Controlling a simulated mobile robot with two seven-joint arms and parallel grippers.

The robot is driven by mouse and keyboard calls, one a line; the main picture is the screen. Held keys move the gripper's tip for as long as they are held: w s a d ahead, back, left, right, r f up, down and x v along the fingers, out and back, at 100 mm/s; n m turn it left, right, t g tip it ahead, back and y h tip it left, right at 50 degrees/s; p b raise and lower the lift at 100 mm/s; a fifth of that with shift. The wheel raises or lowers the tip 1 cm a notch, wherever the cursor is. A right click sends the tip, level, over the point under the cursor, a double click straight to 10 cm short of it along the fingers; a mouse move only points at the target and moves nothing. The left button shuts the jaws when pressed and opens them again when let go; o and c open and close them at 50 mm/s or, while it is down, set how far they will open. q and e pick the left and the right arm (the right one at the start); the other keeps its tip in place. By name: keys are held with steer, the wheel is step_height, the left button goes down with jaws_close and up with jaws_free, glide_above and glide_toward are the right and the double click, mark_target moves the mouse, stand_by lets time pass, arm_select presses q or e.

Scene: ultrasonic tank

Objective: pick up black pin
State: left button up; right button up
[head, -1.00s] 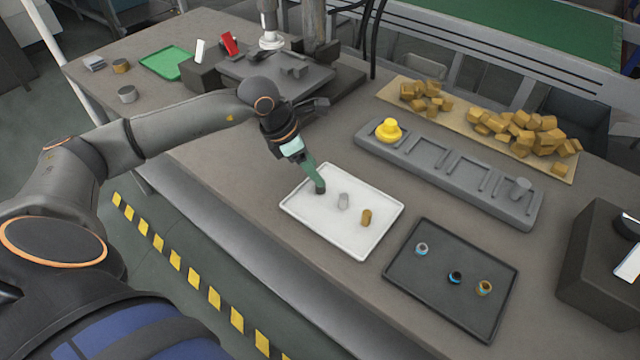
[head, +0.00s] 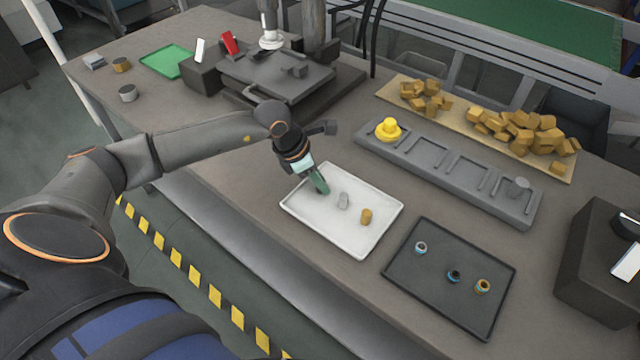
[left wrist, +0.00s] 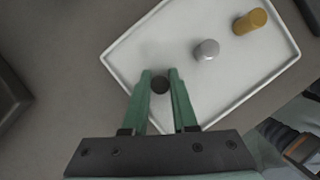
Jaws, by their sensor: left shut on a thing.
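My left gripper (head: 320,184) is over the left part of the white tray (head: 352,246), with its green fingers pointing down. In the left wrist view, the fingers (left wrist: 161,82) are shut on the black pin (left wrist: 160,85), whose round dark end shows between the tips. In the head view the fingers hide the pin. Whether the pin touches the tray is hard to tell. A grey pin (head: 343,200) and a brass pin (head: 366,216) stand in the same tray, to the right of the gripper. My right gripper is not in view.
A dark tray (head: 410,284) with several small ringed parts lies to the right. Behind are a grey slotted fixture (head: 450,165) with a yellow knob (head: 388,128) and a board of brass blocks (head: 455,118). A dark box (head: 600,260) stands at far right.

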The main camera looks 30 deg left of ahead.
arm_select(q)
jaws_close()
steer(key=shift+r, duration=0.15)
